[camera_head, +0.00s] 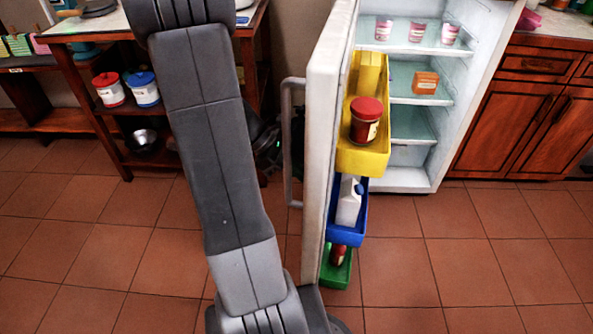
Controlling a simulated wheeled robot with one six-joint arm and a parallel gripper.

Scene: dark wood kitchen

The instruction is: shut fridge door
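The white fridge door (328,120) stands wide open in the middle of the picture, seen nearly edge-on. Its grey bar handle (288,140) is on the door's left, outer side. The fridge body (409,180) is open to the right of the door, with its lit shelves showing. My grey arm crosses the picture left of the door. A dark piece (265,142) that looks like part of my gripper shows behind the arm, just left of the handle. Its fingers are mostly hidden, and I cannot tell whether it touches the handle.
The door carries a yellow bin (362,158) with a red-lidded jar, a blue bin (347,222) and a green bin (337,274). Wooden cabinets (520,110) stand right of the fridge. A wooden shelf unit (115,130) stands at left. The tiled floor (470,260) right of the door is clear.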

